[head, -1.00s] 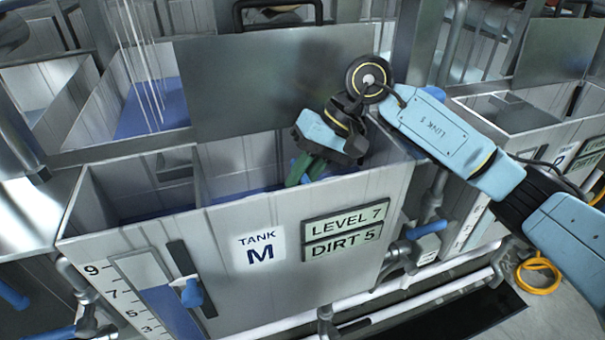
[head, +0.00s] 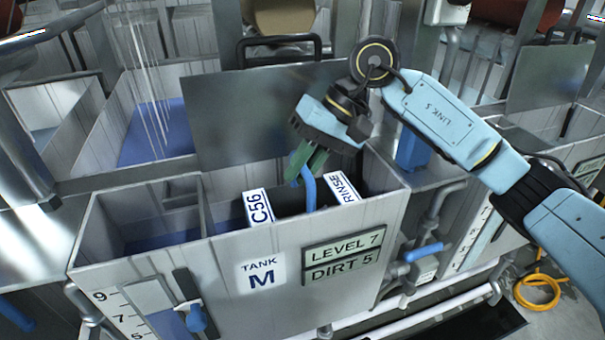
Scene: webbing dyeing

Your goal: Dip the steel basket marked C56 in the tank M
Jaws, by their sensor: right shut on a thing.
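The steel basket C56 (head: 262,207) is inside tank M (head: 230,262), in its larger right section. Its white tags C56 and RINSE show at about the height of the tank's front rim, with a dark interior between them. The rest of the basket is hidden behind the front wall. My right gripper (head: 306,168) reaches in from the right above the tank, its green fingers shut on the basket's blue handle (head: 309,190). I cannot see whether the basket touches the liquid. My left gripper is not in view.
The tank's left section (head: 150,222) holds dark blue liquid. A steel panel (head: 235,115) stands behind the tank. A lever with a blue grip (head: 196,318) is on the front, pipes run at the right, and a yellow hose (head: 538,290) lies on the floor.

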